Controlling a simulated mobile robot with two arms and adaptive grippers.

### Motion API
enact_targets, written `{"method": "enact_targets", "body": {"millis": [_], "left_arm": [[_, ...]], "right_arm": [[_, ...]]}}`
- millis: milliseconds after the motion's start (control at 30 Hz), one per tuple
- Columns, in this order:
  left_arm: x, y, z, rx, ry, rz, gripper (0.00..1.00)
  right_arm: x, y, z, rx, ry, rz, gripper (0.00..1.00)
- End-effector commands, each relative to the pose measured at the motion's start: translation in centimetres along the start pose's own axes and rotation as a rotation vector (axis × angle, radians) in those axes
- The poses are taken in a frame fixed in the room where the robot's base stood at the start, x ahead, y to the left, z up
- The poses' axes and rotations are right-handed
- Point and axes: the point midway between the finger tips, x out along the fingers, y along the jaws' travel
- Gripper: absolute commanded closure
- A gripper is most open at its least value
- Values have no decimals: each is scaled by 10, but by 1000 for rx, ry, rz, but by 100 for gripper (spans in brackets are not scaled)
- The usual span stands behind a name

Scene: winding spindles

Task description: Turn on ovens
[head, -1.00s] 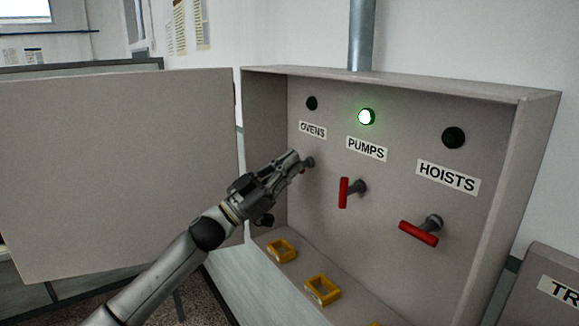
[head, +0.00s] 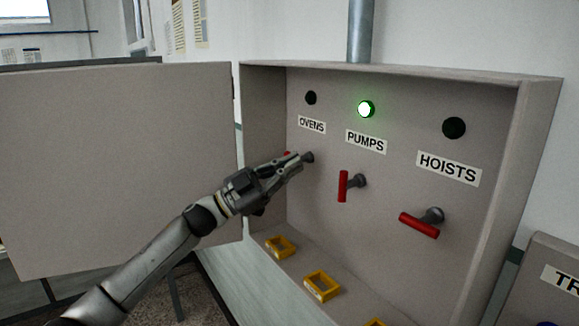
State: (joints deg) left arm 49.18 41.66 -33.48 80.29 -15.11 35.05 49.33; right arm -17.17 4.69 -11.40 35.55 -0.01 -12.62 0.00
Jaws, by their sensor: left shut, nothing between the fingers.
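The open grey switch box holds the ovens switch (head: 308,157), whose grey hub shows under the OVENS label (head: 312,125). A small bit of its red handle (head: 288,153) shows above my fingers; the rest is hidden behind my gripper. The ovens lamp (head: 310,97) is dark. My left gripper (head: 296,162) is shut with nothing between its fingers, its tips at the ovens switch; I cannot tell whether they touch it. My right gripper is not in view.
The pumps lamp (head: 366,108) glows green over an upright red handle (head: 343,186). The hoists lamp (head: 453,128) is dark over a nearly sideways red handle (head: 419,225). Yellow padlock-like pieces (head: 322,286) sit on the box floor (head: 300,272). The box door (head: 120,170) stands open at left.

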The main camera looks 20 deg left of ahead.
Motion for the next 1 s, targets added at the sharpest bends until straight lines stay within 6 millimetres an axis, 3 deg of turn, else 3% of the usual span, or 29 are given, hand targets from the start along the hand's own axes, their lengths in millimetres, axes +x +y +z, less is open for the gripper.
{"method": "enact_targets", "body": {"millis": [1000], "left_arm": [[-10,10,17,572,-1,336,100]], "right_arm": [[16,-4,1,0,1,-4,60]]}}
